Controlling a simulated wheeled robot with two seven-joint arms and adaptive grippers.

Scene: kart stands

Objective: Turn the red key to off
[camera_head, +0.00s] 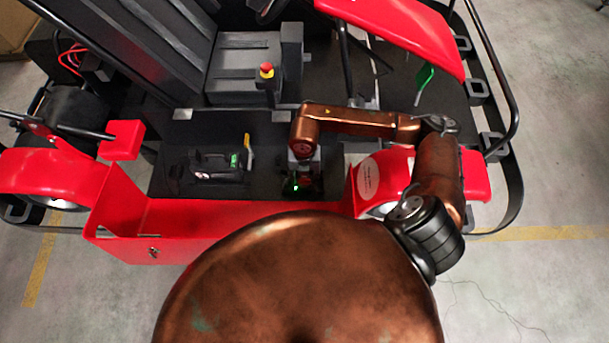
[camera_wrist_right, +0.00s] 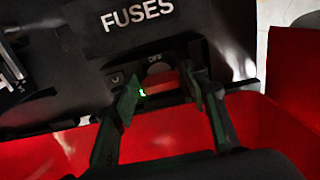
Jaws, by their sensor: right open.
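A red piece that looks like the red key (camera_wrist_right: 163,88) shows in the right wrist view, below the word OFF on a dark panel (camera_wrist_right: 105,57). A small green light glows just left of it. My right gripper (camera_wrist_right: 162,80) is open, with one dark green finger on each side of the red piece. I cannot tell whether the fingers touch it, nor which way the key is turned. In the head view my right gripper (camera_head: 303,182) points down at the kart's floor, and the key is hidden there. My left gripper is out of view.
The panel carries the label FUSES (camera_wrist_right: 137,15). In the head view a black device (camera_head: 215,166) with a yellow lever (camera_head: 247,150) stands left of my gripper. A red button (camera_head: 266,69) stands behind. Red bodywork (camera_head: 190,215) borders the near side.

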